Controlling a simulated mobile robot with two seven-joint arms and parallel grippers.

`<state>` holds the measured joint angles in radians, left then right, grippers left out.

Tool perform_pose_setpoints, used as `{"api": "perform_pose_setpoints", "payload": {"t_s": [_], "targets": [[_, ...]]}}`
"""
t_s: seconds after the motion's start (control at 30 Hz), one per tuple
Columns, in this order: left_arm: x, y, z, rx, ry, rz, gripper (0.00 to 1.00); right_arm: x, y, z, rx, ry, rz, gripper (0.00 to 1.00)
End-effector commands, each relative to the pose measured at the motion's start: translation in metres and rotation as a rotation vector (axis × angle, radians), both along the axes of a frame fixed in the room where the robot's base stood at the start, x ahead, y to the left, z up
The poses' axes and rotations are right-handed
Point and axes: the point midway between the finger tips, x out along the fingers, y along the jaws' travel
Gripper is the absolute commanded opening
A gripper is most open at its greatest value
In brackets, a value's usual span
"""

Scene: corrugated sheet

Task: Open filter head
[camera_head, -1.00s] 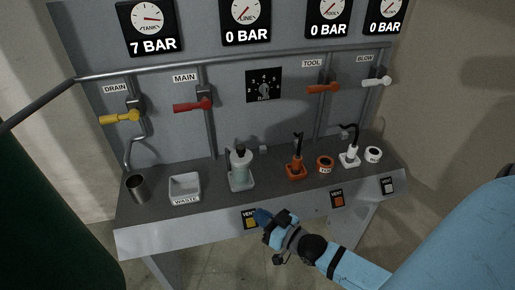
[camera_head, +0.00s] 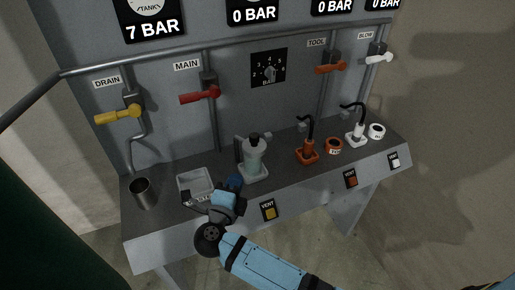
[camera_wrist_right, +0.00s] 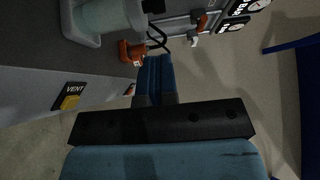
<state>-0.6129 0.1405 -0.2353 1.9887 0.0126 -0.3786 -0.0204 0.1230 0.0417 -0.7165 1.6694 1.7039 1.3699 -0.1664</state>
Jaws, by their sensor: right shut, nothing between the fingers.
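The filter (camera_head: 254,160) is a clear, pale-green bowl with a dark cap and a grey part at its left side. It stands upright on a white base on the bench, and its lower part also shows at the top left of the right wrist view (camera_wrist_right: 108,16). My right gripper (camera_head: 234,183) is shut and empty. It is over the bench's front edge, just left of and in front of the filter, apart from it as far as I can tell. Its closed blue fingers show in the right wrist view (camera_wrist_right: 154,75). My left gripper is not in view.
A waste tray (camera_head: 181,187) and a metal cup (camera_head: 143,196) stand left of the filter. An orange tool fitting (camera_head: 307,154) and a white blow fitting (camera_head: 356,138) stand right. A yellow vent button (camera_head: 270,212) is on the front. Yellow drain (camera_head: 117,115) and red main (camera_head: 200,95) levers are above.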

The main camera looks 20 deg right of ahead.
Motion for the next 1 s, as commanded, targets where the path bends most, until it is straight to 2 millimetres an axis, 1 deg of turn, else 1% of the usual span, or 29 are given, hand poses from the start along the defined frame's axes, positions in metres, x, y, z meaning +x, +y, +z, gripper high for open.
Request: {"api": "perform_pose_setpoints", "payload": {"t_s": [0.13,0.27,0.5,0.7,0.83,1.0], "targets": [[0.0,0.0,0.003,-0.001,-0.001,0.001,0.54,0.007,-0.003,0.0,0.009,0.011,-0.006,0.0],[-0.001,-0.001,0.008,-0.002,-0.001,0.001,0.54,0.023,-0.016,0.002,0.007,0.009,-0.006,0.0],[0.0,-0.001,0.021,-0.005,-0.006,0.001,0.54,0.065,-0.047,0.003,0.006,0.008,-0.007,0.0],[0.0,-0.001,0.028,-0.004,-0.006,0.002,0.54,0.094,-0.07,0.002,0.004,0.009,-0.006,0.0],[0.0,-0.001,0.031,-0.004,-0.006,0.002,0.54,0.105,-0.078,0.0,0.006,0.01,-0.004,0.0],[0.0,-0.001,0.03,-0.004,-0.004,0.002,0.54,0.111,-0.083,-0.001,0.01,0.01,-0.005,0.0]]}}
